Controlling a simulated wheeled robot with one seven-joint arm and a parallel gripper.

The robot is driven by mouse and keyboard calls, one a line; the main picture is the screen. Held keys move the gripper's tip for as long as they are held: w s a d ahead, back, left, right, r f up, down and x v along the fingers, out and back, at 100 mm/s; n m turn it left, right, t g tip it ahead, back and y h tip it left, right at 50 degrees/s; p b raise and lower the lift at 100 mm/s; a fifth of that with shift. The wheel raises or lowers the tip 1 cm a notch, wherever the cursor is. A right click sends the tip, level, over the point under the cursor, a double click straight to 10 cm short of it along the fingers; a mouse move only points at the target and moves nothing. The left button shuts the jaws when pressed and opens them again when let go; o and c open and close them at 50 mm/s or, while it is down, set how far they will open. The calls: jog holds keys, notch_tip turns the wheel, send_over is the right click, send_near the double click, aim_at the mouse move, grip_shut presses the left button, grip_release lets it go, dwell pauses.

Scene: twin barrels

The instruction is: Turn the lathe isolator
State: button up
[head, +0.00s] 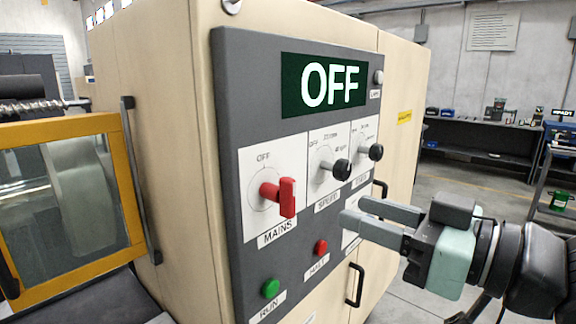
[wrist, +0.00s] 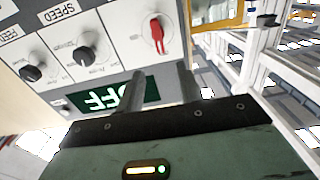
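The lathe isolator is a red handle (head: 286,198) above the MAINS label on the grey control panel (head: 228,120). Its grip stands roughly upright, with OFF printed above it. It also shows in the wrist view (wrist: 158,34), beyond the fingertips. The display (head: 324,85) reads OFF. My gripper (head: 352,211) is open and empty, to the right of the red handle and apart from it. In the wrist view its two fingers (wrist: 160,82) are spread, with a clear gap between them.
Two black knobs, one marked SPEED (head: 341,169) and another (head: 375,152), sit right of the isolator. A green RUN button (head: 270,288) and a red button (head: 320,247) are below. A yellow-framed window (head: 62,130) stands at left. Cabinet handles (head: 355,285) stick out near my gripper.

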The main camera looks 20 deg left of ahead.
aim_at(294, 191)
jog(key=p+x, duration=1)
jog(key=x, duration=0.3)
jog(key=shift+p, duration=0.3)
jog(key=shift+c, duration=0.3)
grip_shut()
